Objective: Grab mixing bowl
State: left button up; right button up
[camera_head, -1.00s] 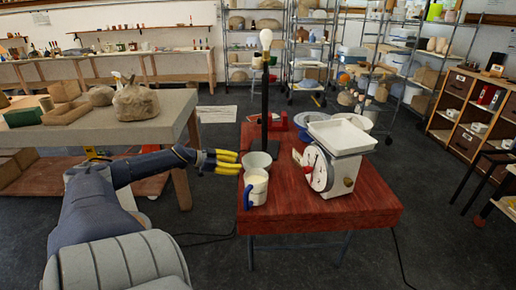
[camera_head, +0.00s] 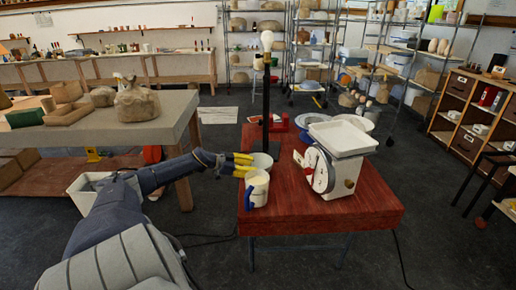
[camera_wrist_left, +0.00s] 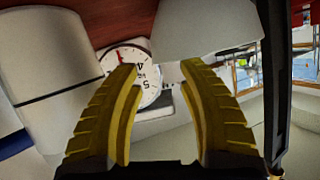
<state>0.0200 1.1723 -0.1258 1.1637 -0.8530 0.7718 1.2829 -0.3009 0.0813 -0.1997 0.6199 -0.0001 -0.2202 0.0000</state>
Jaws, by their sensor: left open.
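The mixing bowl (camera_head: 262,161), small and pale grey, stands at the left edge of the red table (camera_head: 340,213), behind a cream mug (camera_head: 257,189) with a blue handle. My left gripper (camera_head: 244,164), with yellow fingers, is open at the bowl's left side. In the left wrist view, which looks upside down, the bowl (camera_wrist_left: 205,30) is just beyond the open fingers (camera_wrist_left: 160,68). My right gripper is not in view.
A black lamp stand (camera_head: 266,95) with a bulb rises close behind the bowl. A white kitchen scale (camera_head: 338,171) stands right of it. The mug (camera_wrist_left: 55,60) is close beside the fingers in the wrist view. A red object (camera_head: 279,122) and a pale dish (camera_head: 357,121) are farther back.

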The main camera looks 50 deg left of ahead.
aim_at(267, 169)
pick_arm(q)
jog(key=shift+x, duration=4.55)
jog(key=shift+o, duration=0.2)
jog(key=shift+a, duration=0.1)
grip_shut()
